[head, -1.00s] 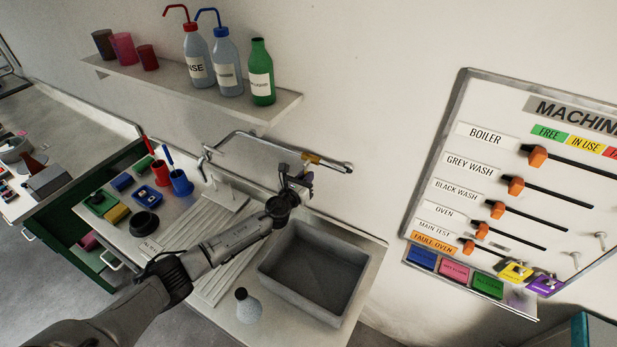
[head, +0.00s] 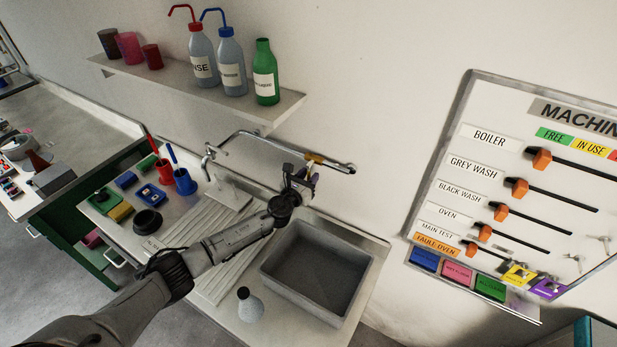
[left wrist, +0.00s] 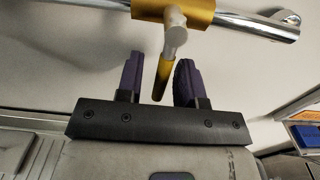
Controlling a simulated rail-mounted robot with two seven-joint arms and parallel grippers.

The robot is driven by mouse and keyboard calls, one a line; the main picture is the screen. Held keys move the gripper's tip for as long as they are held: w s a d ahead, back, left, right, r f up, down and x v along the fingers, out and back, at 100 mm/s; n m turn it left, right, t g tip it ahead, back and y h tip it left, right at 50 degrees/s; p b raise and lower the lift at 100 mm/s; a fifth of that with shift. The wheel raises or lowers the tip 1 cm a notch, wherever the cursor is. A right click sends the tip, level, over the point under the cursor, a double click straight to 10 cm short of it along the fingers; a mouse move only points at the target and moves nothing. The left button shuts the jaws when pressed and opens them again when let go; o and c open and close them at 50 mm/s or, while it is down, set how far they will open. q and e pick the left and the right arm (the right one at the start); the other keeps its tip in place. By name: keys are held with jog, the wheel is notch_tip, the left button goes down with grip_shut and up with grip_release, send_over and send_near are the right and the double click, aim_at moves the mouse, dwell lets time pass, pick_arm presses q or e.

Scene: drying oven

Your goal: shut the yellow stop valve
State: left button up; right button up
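The yellow stop valve (head: 314,157) sits on a metal pipe on the wall above the sink. In the left wrist view its yellow body (left wrist: 196,12) is at the top, on the chrome pipe. Its yellow lever (left wrist: 162,76) hangs down from a grey stem. My left gripper (head: 308,178) is just below the valve. In the left wrist view the purple fingers of my left gripper (left wrist: 160,80) are apart, one on each side of the lever. A gap shows on both sides of the lever. My right gripper is not in view.
The grey sink basin (head: 330,255) is below the pipe. A white flask (head: 250,306) stands in front of it. A wall shelf (head: 200,94) holds bottles and cups. A machine board (head: 480,170) with orange sliders hangs at the right.

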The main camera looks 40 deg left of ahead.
pick_arm(q)
jog(key=v, duration=1.4)
jog(key=shift+p, duration=0.45)
jog(key=shift+w, duration=0.1)
